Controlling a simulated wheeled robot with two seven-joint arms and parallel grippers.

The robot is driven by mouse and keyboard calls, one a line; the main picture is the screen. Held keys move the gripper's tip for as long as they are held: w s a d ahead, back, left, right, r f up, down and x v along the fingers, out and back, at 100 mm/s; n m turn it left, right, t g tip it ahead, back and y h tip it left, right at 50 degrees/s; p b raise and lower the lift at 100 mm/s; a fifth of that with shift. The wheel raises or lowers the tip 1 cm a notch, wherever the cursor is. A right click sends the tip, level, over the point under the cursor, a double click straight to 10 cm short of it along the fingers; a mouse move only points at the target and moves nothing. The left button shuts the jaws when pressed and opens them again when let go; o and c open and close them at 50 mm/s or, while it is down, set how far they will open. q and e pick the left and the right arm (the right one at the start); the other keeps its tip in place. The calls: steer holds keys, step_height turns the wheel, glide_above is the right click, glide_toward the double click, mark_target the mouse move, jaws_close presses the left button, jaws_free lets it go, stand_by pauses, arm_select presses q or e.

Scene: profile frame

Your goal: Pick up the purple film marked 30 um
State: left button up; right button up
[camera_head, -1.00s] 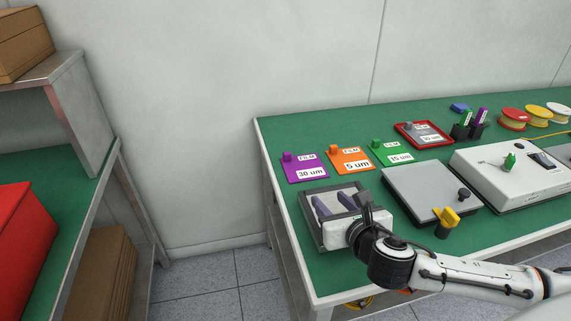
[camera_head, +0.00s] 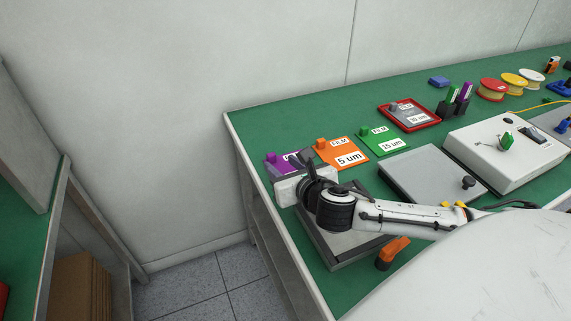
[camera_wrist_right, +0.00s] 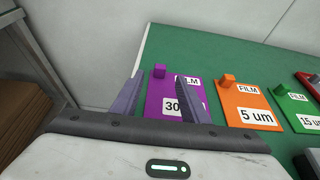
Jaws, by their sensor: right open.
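The purple film (camera_wrist_right: 156,92) marked 30 um lies flat at the left end of the green bench, with a small purple knob at its far left corner. In the head view the purple film (camera_head: 271,160) is partly covered by my right arm. My right gripper (camera_wrist_right: 160,80) is open, its two grey-purple fingers apart on either side of the film's knob in the wrist view. Nothing is between them that they grip, and how high they stand over the film is hard to tell. In the head view my right gripper (camera_head: 298,160) reaches in over the film. My left gripper does not show.
The orange 5 um film (camera_head: 330,161) lies just right of the purple one, then the green 15 um film (camera_head: 375,147). A grey film sits in a red tray (camera_head: 436,125). A grey lidded box (camera_head: 430,160) and a white device (camera_head: 480,160) stand further right.

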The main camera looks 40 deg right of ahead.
mark_target(273, 158)
steer(key=shift+f+x, duration=0.1)
steer(key=shift+x, duration=1.45)
steer(key=shift+f+x, duration=0.15)
steer(key=shift+x, duration=1.4)
steer(key=shift+s, duration=0.1)
jaws_close()
